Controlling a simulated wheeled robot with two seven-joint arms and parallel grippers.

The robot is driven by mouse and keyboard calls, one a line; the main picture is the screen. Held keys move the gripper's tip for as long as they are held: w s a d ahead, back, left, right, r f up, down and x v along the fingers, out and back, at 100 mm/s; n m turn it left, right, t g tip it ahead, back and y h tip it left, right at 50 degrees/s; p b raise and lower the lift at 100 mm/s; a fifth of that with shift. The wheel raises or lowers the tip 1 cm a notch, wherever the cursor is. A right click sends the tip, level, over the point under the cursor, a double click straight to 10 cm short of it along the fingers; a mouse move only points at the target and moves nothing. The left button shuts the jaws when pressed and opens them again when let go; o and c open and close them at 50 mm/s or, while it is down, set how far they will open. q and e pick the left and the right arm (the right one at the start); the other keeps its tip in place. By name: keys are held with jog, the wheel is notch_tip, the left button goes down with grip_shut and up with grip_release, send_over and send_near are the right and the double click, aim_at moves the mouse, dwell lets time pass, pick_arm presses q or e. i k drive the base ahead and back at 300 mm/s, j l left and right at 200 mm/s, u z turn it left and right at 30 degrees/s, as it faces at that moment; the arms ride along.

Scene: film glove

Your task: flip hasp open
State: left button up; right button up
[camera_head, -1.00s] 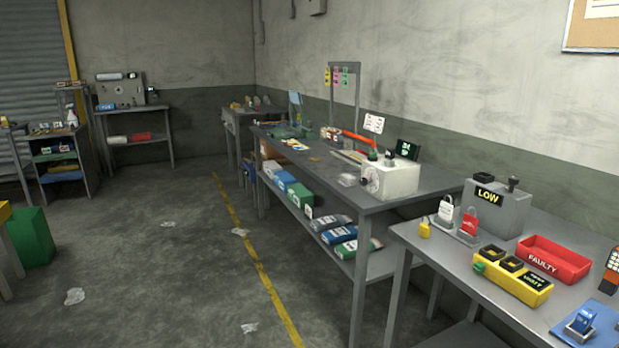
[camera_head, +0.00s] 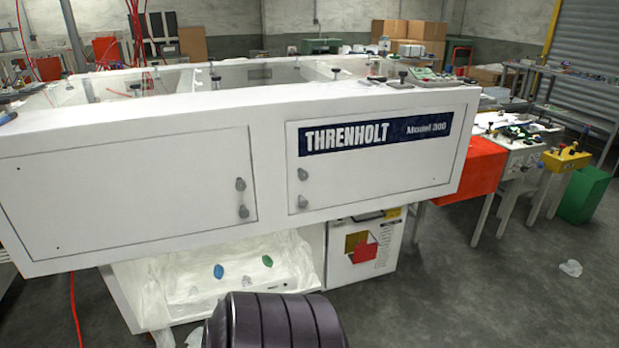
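No hasp can be made out for certain. A large white machine marked THRENHOLT Model 300 (camera_head: 240,165) fills the middle of the head view. Its front has a left door (camera_head: 125,200) and a right door (camera_head: 385,175), both closed. Two small grey latches (camera_head: 241,184) sit at the left door's right edge. Two more latches (camera_head: 302,174) sit at the right door's left edge. Whether any of these is the hasp, I cannot tell. Neither of my grippers is in view.
Under the machine is an open white bay (camera_head: 180,310) with plastic film, a blue piece and a green piece. An orange-red box (camera_head: 470,170) adjoins its right end. A green bin (camera_head: 585,195) stands at right. Open floor lies at front right, with scraps (camera_head: 570,267).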

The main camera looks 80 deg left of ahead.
aim_at(365, 253)
jog(key=u, duration=2.05)
jog(key=i+j+z, duration=0.15)
jog(key=i, duration=0.35)
jog(key=i+j+z, duration=0.15)
jog(key=i, duration=0.35)
jog(key=i+j+z, duration=0.15)
jog(key=i+j, duration=0.2)
jog(key=i+j+z, duration=0.15)
jog(key=i+j, duration=0.2)
jog(key=i, duration=0.2)
